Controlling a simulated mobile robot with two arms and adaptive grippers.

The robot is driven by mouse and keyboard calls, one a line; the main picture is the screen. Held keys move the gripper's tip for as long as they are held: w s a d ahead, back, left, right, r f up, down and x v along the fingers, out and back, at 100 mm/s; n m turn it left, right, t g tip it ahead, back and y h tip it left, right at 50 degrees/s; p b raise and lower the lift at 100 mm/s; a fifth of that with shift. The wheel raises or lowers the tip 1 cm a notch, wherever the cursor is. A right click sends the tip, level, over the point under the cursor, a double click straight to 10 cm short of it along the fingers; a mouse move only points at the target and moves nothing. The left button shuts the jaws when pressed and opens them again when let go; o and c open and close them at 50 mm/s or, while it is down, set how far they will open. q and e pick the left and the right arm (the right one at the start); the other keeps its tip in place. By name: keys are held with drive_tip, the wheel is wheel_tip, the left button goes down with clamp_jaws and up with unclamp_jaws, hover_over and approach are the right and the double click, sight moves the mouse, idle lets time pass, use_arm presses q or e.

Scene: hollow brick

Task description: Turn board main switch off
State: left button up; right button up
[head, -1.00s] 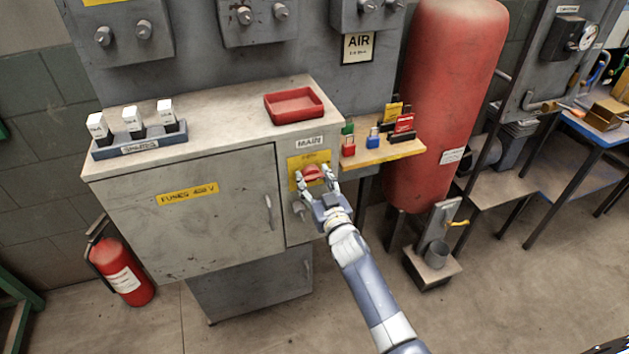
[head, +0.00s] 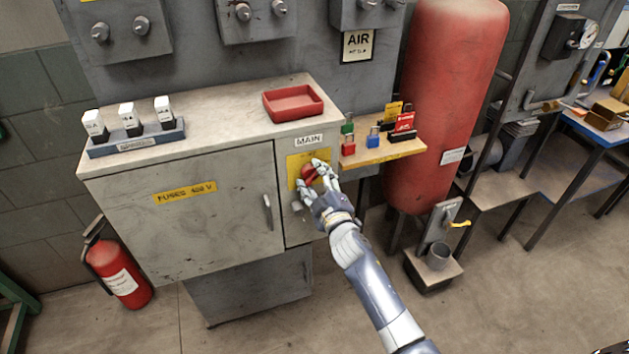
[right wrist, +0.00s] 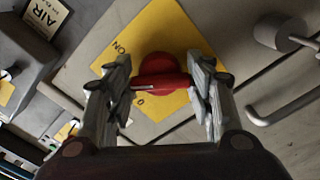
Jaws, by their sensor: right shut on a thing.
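The main switch is a red rotary knob (head: 308,174) on a yellow plate (head: 293,171), under a MAIN label on the grey cabinet's right front. My right gripper (head: 314,174) has its fingers on both sides of the knob and is shut on it. In the right wrist view the knob (right wrist: 162,75) sits between the two fingers, partly covered by them. Its white mark points left, between the ON lettering and another mark partly hidden by the fingers. My left gripper is not in view.
A red tray (head: 293,103) and a fuse holder (head: 137,139) stand on the cabinet top. Several padlocks stand on a small wooden shelf (head: 375,154) just right of the switch. A red tank (head: 440,100) stands beyond it. A grey knob (right wrist: 280,32) is close to the gripper.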

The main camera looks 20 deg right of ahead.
drive_tip(key=shift+r+n+b, duration=0.1)
drive_tip(key=shift+n+b, duration=0.3)
drive_tip(key=shift+n, duration=3.3)
drive_tip(key=o, duration=0.8)
drive_tip(key=s, duration=1.2)
drive_tip(key=shift+d, duration=0.25)
